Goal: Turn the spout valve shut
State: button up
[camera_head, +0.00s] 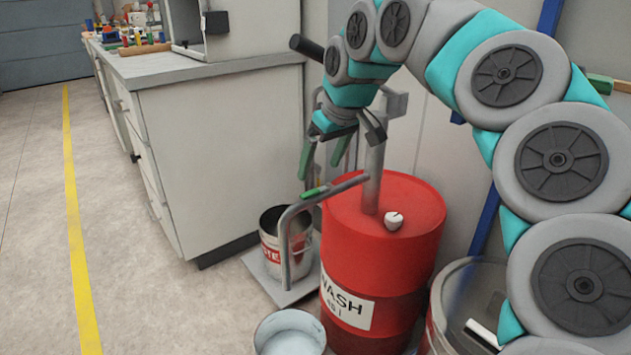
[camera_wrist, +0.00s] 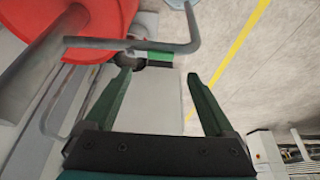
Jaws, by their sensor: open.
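A grey spout pipe (camera_head: 342,187) runs out from the upright post on the red drum (camera_head: 380,240) and bends down at its free end. A small green valve handle (camera_head: 314,191) sits on the pipe, lying roughly along it. My gripper (camera_head: 322,167) is open and empty, its green fingers pointing down just above the pipe and apart from it as far as I can tell. In the wrist view, the open gripper (camera_wrist: 165,85) has the pipe (camera_wrist: 105,43) crossing beyond its fingertips. The green handle (camera_wrist: 160,59) shows between the fingers there, partly beneath the pipe.
A pale bucket (camera_head: 290,335) stands on the floor below the spout end. A labelled metal pail (camera_head: 272,240) stands behind the spout. A grey cabinet (camera_head: 225,140) is at the left. A white knob (camera_head: 393,220) sits on the drum top. Open floor lies left.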

aim_at(310, 192)
jog(key=x, duration=0.7)
jog(key=shift+s+f, duration=0.1)
grip_shut()
dwell(0.6)
